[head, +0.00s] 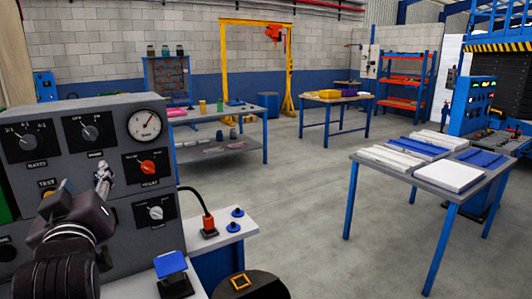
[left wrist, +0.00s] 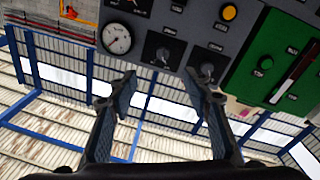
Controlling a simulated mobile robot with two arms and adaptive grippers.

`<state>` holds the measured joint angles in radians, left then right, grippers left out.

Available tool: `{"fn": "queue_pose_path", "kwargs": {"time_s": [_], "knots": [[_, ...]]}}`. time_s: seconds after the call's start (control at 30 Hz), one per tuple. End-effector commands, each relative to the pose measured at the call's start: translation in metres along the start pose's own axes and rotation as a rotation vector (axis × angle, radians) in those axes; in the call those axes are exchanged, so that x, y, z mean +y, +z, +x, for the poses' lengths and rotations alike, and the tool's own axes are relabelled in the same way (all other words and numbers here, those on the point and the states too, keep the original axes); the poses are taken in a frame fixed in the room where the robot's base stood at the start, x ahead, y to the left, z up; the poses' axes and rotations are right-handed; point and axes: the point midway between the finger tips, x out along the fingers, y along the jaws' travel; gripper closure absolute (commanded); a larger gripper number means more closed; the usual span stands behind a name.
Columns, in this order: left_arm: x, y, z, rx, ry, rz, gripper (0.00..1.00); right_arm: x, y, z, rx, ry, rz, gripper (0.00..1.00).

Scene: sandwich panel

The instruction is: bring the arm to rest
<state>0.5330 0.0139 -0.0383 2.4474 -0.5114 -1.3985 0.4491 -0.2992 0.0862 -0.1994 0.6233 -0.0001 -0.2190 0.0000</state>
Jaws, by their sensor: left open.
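My left gripper (head: 104,177) is raised in front of the grey control panel (head: 112,123) in the head view, between the left knobs and the red knob (head: 148,167). In the left wrist view my left gripper (left wrist: 160,80) has its two fingers spread wide, with nothing between them. The panel's gauge (left wrist: 117,38) and black knobs (left wrist: 207,68) appear upside down beyond the fingertips. The fingers seem clear of the panel, but the exact gap is hard to tell. My right gripper is not in view.
A blue square pad (head: 171,264) is below the gripper. A table (head: 433,180) with white and blue slabs stands at right. Open floor (head: 300,200) lies between.

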Motion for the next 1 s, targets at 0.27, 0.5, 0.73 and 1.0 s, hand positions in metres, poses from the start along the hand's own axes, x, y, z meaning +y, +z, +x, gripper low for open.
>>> {"fn": "queue_pose_path", "kwargs": {"time_s": [0.27, 0.5, 0.73, 1.0], "knots": [[-0.009, 0.068, -0.004, -0.143, 0.012, 0.109, 0.55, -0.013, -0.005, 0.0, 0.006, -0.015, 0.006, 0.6], [-0.026, 0.156, -0.024, -0.339, 0.04, 0.245, 0.55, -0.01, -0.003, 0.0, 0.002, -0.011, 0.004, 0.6], [-0.067, 0.286, -0.09, -0.667, 0.108, 0.441, 0.55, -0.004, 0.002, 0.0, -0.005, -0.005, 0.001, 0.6], [-0.123, 0.396, -0.207, -1.043, 0.217, 0.616, 0.55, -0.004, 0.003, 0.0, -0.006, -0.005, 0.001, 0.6]]}}
